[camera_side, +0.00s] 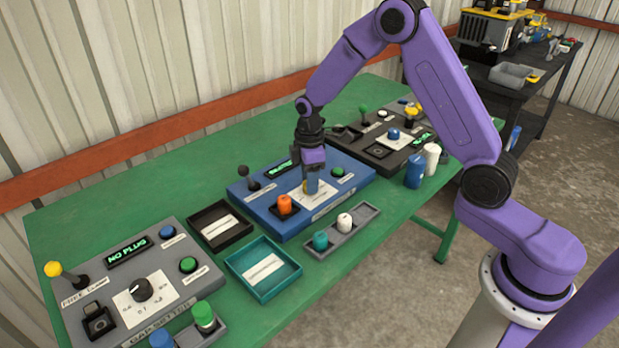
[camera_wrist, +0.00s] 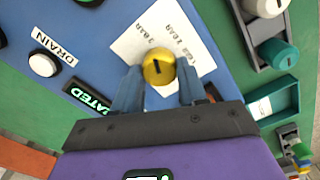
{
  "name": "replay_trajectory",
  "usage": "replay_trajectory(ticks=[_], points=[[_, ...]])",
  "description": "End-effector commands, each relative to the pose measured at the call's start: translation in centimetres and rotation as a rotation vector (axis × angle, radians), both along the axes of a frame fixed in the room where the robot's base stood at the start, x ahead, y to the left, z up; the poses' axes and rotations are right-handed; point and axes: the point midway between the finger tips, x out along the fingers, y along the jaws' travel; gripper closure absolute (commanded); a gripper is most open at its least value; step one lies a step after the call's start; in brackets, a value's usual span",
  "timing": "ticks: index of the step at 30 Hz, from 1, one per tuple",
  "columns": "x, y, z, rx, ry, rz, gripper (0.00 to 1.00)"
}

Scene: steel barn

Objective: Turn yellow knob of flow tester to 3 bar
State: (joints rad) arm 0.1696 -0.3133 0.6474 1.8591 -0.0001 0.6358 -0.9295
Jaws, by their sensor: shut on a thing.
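The flow tester is taken to be the blue panel (camera_side: 325,200) in the middle of the green table. In the wrist view its yellow knob (camera_wrist: 158,67) sits between the two fingers of my gripper (camera_wrist: 158,88), which is shut on it. The knob has a short dark mark on top; I cannot tell which label it points at. A white card (camera_wrist: 140,45) beside the knob carries bar labels, "3 BAR" among them. In the side view my gripper (camera_side: 311,185) points down over the panel and mostly hides the knob. A lit display (camera_wrist: 88,97) partly reads "ATED".
On the blue panel are an orange-topped piece (camera_side: 284,203), a black lever (camera_side: 249,178) and a green button (camera_side: 338,172). A grey tray (camera_side: 362,222) in front holds teal and white pieces. A grey panel (camera_side: 190,245) stands left, a black one (camera_side: 375,153) behind right.

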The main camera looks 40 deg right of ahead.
Motion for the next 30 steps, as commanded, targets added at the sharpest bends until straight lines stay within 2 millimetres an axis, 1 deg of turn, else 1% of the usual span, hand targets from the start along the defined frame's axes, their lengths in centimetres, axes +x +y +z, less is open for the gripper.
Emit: replay_trajectory(ticks=[3, 10, 27, 28, 29, 30], points=[[0.10, 0.01, 0.15, 0.000, -0.004, 0.068, 0.89], [0.08, 0.05, 0.15, 0.000, -0.004, 0.155, 0.89], [0.10, 0.05, 0.16, 0.000, -0.004, 0.188, 0.89], [0.10, 0.05, 0.16, 0.000, -0.004, 0.188, 0.55], [0.10, 0.05, 0.16, 0.000, -0.004, 0.187, 0.45], [0.09, 0.04, 0.15, 0.000, -0.004, 0.187, 0.33]])
